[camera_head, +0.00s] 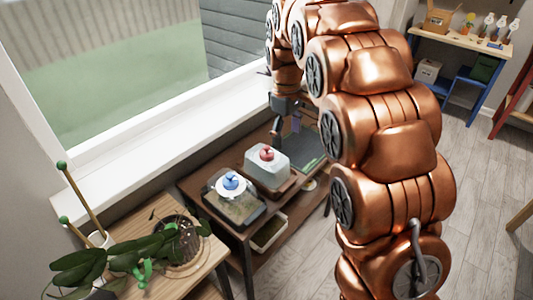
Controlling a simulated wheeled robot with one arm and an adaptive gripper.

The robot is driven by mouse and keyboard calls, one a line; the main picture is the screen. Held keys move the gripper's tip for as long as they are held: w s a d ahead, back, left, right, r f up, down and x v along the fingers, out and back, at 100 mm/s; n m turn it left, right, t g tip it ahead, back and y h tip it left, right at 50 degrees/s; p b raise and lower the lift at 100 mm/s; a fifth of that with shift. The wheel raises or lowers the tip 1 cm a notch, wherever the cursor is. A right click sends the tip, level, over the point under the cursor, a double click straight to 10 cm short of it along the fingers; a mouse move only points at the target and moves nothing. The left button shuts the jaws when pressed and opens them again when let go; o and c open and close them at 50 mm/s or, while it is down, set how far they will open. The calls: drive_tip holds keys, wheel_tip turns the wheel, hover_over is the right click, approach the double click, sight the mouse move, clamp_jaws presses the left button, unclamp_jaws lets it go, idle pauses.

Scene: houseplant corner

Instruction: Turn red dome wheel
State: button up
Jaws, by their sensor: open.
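The red wheel (267,153) sits on top of a pale, clear-sided dome (268,171) on the dark bench. My gripper (285,136) points down just behind and to the right of the red wheel. Its dark fingers are open, and no object shows between them. It appears apart from the wheel, though the exact height above the bench is hard to tell. The wheel is in plain view, and my copper arm hides the right part of the bench.
A second dome (236,204) with a blue wheel (230,182) stands to the front left. A dark tray (308,150) lies right of my gripper. The window sill (150,160) runs behind the bench. A potted plant (180,240) stands on a wooden table at lower left.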

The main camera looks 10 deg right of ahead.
drive_tip(key=w+f+n+b, duration=0.25)
drive_tip(key=w+f, duration=0.25)
drive_tip(key=w, duration=0.4)
drive_tip(key=n, duration=0.3)
hover_over(267, 147)
drive_tip(key=shift+t, duration=0.4)
wheel_tip(267, 147, down, 7)
drive_tip(key=shift+r+b, duration=0.1)
drive_tip(key=shift+b, duration=0.35)
drive_tip(key=shift+w+f+n, duration=0.15)
drive_tip(key=shift+f+n, duration=0.1)
drive_tip(key=shift+f, duration=0.15)
drive_tip(key=shift+f+p, duration=1)
drive_tip(key=shift+f, duration=2.7)
drive_tip(key=c, duration=1.2)
